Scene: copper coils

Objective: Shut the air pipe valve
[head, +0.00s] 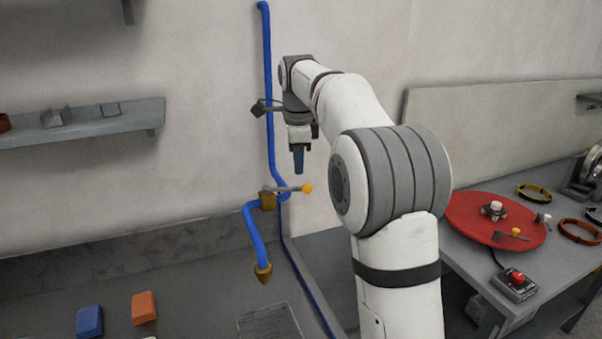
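A blue air pipe (268,120) runs down the wall and bends to a brass nozzle (263,273) at its lower end. A brass valve (267,200) sits on the pipe at its lower bend. Its grey lever (289,189) points right, roughly level and across the pipe, and ends in a yellow knob (307,188). My gripper (299,172) points down just above the knob, apart from it in the picture. Its fingers are seen edge-on, so I cannot tell whether they are open. Nothing shows held in it.
A wall shelf (85,124) with small blocks is at left. A blue block (89,321) and an orange block (144,307) lie on the lower left surface. At right, a bench (470,262) holds a red disc (465,222) and a red-button box (515,284).

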